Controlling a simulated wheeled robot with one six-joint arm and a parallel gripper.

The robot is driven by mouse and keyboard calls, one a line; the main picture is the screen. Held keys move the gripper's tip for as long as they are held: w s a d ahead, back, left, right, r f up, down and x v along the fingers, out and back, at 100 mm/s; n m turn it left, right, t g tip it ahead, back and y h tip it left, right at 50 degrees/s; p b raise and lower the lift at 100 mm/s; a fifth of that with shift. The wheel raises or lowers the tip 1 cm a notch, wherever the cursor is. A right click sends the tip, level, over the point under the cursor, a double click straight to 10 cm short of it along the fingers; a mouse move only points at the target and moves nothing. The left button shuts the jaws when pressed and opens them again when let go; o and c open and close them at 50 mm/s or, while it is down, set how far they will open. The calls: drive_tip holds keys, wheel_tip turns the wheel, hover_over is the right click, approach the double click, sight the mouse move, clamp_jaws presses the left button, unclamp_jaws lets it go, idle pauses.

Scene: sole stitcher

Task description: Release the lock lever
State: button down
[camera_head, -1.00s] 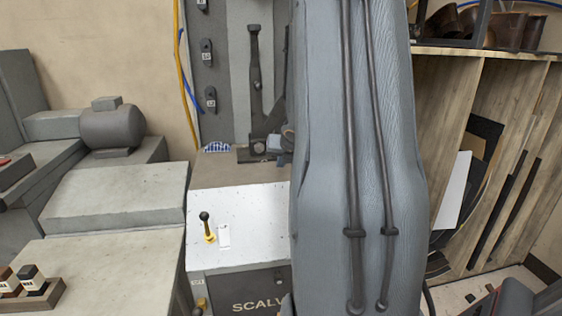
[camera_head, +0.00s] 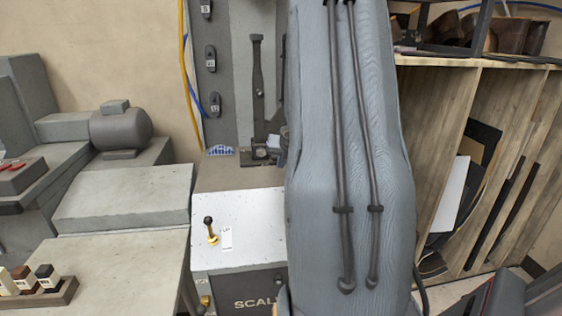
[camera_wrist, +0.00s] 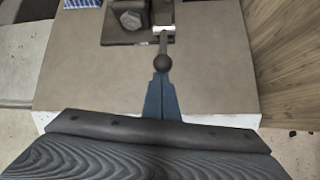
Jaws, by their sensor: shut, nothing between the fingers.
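In the wrist view, a thin rod with a dark round knob (camera_wrist: 163,63) extends from a metal bracket (camera_wrist: 128,22) toward my gripper (camera_wrist: 161,78). My gripper's blue fingers are together and empty, with their tips just below the knob in the picture; I cannot tell whether they touch it. In the head view, my gripper is hidden behind my arm. A short lever with a black knob and yellow base (camera_head: 211,232) stands on the machine's white front panel, beside a white tag. I cannot tell which of these two is the lock lever.
The bracket sits on the machine's brown top (camera_head: 238,176), near a blue-and-white patterned item (camera_head: 220,151). A grey bench with a motor (camera_head: 121,130) stands at the left. A wooden rack (camera_head: 440,150) with boards stands at the right.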

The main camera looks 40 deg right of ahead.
drive_tip(key=shift+w+d+r+p, duration=0.15)
drive_tip(key=shift+r+p, duration=0.65)
drive_tip(key=shift+p, duration=0.4)
drive_tip(key=w+r+p, duration=0.1)
drive_tip(key=p, duration=0.1)
drive_tip(key=w+d+r+p, duration=0.1)
drive_tip(key=r+p, duration=0.1)
drive_tip(key=p, duration=0.1)
drive_tip(key=w+d+r+p, duration=0.1)
drive_tip(key=r+p, duration=0.1)
drive_tip(key=shift+r, duration=0.1)
drive_tip(key=shift+w+d+r+p, duration=0.35)
drive_tip(key=shift+w+r+p, duration=0.2)
drive_tip(key=shift+p, duration=0.25)
drive_tip(key=shift+w+d+r+p, duration=0.4)
drive_tip(key=shift+r+p, duration=0.15)
drive_tip(key=shift+p, duration=0.2)
drive_tip(key=shift+r, duration=0.1)
wheel_tip(320, 180, up, 7)
drive_tip(key=p, duration=1.3)
drive_tip(key=shift+s, duration=0.35)
